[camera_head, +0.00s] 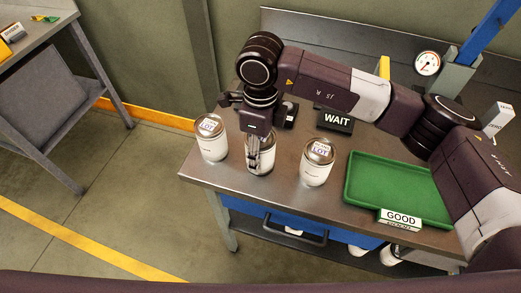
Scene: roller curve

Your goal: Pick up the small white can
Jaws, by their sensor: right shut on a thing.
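Three white cans with metal lids stand in a row on the workbench. The left can (211,139) and the right can (317,164) are upright and apart from my gripper; both have labels on their lids. The middle can (262,162) is under my right gripper (256,159), which points down and is shut on it. The fingers hide part of this can's front and lid. I cannot tell whether the can is off the bench. My left gripper is not in view.
A green tray (369,186) with a GOOD sign (400,219) lies on the bench (247,188) at the right. A WAIT sign (336,121) stands behind the cans. A gauge (427,64) and a blue post (492,32) are at the back right. Another table (33,39) is far left.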

